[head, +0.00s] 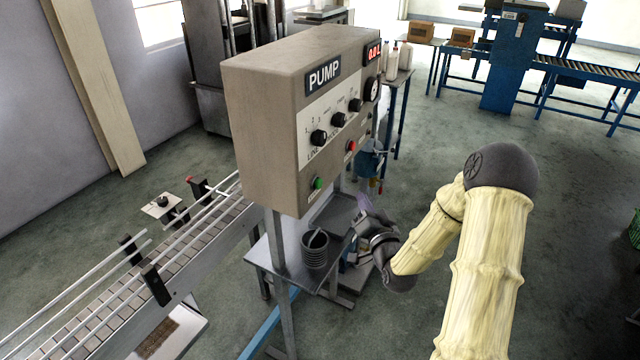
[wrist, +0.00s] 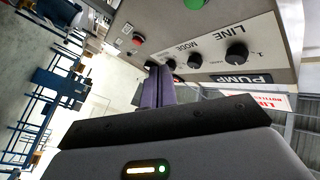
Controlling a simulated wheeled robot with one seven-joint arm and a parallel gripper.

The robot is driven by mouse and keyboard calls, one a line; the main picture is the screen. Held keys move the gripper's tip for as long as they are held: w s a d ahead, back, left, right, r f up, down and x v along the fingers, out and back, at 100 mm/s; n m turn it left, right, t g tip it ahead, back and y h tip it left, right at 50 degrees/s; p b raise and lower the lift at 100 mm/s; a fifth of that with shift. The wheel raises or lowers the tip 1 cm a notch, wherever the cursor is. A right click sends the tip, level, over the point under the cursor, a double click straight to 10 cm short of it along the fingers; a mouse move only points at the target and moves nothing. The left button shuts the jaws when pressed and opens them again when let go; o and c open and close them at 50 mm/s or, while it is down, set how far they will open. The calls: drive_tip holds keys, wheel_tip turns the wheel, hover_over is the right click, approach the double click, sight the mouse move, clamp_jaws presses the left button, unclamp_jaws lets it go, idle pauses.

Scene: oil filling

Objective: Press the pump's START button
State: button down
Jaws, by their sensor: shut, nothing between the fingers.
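The pump's control box (head: 262,135) is a beige cabinet labelled PUMP. A green button (head: 317,183) sits low on its front face, with a red button (head: 350,146) to its right; the small labels are too small to read. The green button also shows cut off at the top edge of the wrist view (wrist: 194,4), where the panel appears upside down. My gripper (head: 363,202) is below and to the right of the green button, apart from it. Its purple fingers (wrist: 159,74) are shut and empty, pointing toward the panel.
Black knobs (head: 338,119) line the panel above the buttons, and a red display (head: 374,53) is at its top right. A grey bucket (head: 315,252) stands on a shelf below the box. A conveyor (head: 180,262) runs at the left. Open floor lies to the right.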

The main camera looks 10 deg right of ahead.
sight(319, 184)
drive_tip(key=w+a, duration=0.5)
drive_tip(key=a, duration=0.2)
drive_tip(key=shift+p, duration=0.35)
drive_tip(key=shift+a, duration=0.1)
idle(1.8)
drive_tip(key=shift+w+a+b, duration=0.2)
drive_tip(key=shift+a+b, duration=0.1)
drive_tip(key=shift+b, duration=0.1)
drive_tip(key=shift+w+a, duration=0.35)
drive_tip(key=shift+a, duration=0.1)
idle(1.0)
drive_tip(key=shift+s+d+b, duration=0.1)
drive_tip(key=shift+b, duration=0.25)
drive_tip(key=shift+s+d+b, duration=0.3)
drive_tip(key=shift+s+d, duration=0.2)
drive_tip(key=shift+d, duration=0.2)
drive_tip(key=shift+d, duration=0.1)
